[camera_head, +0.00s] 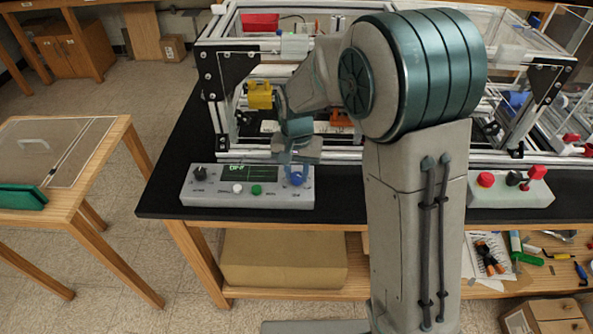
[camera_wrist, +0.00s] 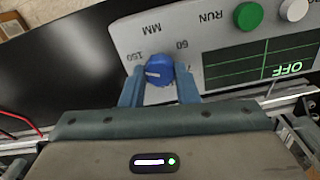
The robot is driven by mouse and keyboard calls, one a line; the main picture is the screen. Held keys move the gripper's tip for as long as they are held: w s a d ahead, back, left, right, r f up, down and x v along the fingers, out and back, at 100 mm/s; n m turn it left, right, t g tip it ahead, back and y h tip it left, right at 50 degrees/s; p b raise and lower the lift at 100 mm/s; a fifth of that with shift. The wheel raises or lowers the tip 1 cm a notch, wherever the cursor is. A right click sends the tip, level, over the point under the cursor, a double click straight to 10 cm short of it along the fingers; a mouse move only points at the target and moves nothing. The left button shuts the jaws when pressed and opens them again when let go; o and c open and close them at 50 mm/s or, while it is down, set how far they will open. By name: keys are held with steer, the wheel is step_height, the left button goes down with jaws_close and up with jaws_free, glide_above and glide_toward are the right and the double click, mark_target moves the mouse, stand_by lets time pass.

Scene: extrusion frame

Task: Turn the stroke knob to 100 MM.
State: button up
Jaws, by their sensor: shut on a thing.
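The stroke knob (camera_wrist: 159,70) is blue with a short white mark, which lies toward the left of its face in the wrist view. The labels 150, 60 and MM beside it appear upside down there; a 100 label cannot be made out. The knob also shows in the head view (camera_head: 297,179) at the right end of the grey control box (camera_head: 215,201). My gripper (camera_wrist: 160,88) is shut on the knob, one blue finger on each side. In the head view my gripper (camera_head: 298,165) reaches down onto the knob from above.
The box carries a green button (camera_wrist: 248,16), a white button (camera_wrist: 293,9), a screen (camera_wrist: 235,66) reading OFF and a black knob (camera_head: 200,172). The extrusion frame (camera_head: 221,113) stands close behind. A second box with a red button (camera_head: 485,180) sits to the right.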

steer(key=n+b, duration=0.1)
steer(key=n, duration=1)
steer(key=shift+n+b, duration=0.3)
steer(key=shift+b, duration=0.05)
steer(key=n, duration=0.5)
steer(key=shift+p, duration=0.35)
steer(key=n+p, duration=0.1)
steer(key=n, duration=0.5)
steer(key=shift+p, duration=0.35)
steer(key=o, duration=1)
steer(key=shift+r, duration=0.1)
